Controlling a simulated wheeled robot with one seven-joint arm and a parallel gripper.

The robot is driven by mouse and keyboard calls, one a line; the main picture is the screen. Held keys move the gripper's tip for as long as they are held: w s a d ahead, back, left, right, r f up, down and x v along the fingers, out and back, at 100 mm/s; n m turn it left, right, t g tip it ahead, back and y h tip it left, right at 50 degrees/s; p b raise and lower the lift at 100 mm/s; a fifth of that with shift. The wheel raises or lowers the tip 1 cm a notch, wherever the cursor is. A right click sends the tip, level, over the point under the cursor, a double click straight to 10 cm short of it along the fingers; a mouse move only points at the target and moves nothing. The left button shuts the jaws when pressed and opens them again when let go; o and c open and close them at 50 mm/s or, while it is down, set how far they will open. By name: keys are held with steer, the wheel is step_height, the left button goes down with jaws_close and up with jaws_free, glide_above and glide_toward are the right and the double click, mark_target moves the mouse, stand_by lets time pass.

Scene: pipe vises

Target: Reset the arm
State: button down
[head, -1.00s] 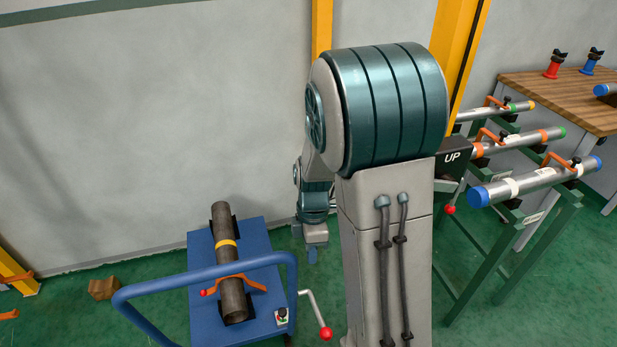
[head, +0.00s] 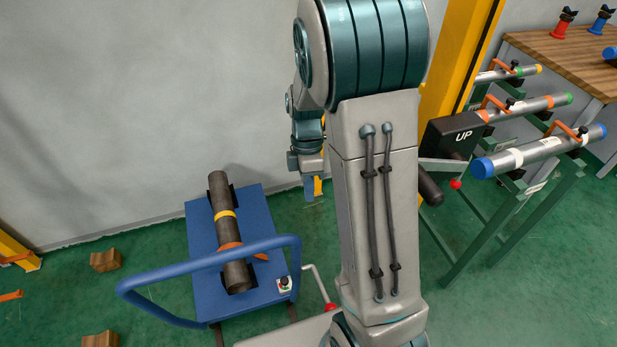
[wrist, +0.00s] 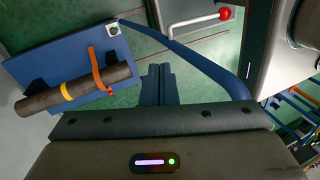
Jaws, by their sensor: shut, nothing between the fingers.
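My gripper (head: 309,187) hangs pointing down beside my arm's upright link in the head view, to the right of the blue cart and apart from it. In the wrist view my gripper's blue fingers (wrist: 160,84) are together with nothing between them, above the green floor. My arm stands raised in the middle of the head view and hides part of the scene behind it.
A blue cart (head: 203,238) carries a dark pipe (head: 220,195) with a yellow band; both also show in the wrist view. At right, a green rack (head: 479,245) holds several pipes under orange clamps. Wooden blocks (head: 105,260) lie on the floor at left. A wall stands behind.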

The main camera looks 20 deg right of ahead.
steer(key=v, duration=0.2)
steer(key=shift+w+r, duration=0.15)
steer(key=shift+r, duration=0.2)
steer(key=s+a+r+m+t, duration=0.1)
steer(key=s+r+m+t, duration=0.2)
steer(key=s+r+m, duration=0.2)
steer(key=s+a+r+m+t, duration=0.1)
steer(key=s+r+m+t, duration=0.2)
steer(key=s+r+m, duration=0.2)
steer(key=shift+s+m+h, duration=0.4)
steer(key=shift+s+m, duration=1.1)
steer(key=shift+m, duration=1.8)
steer(key=shift+a, duration=0.1)
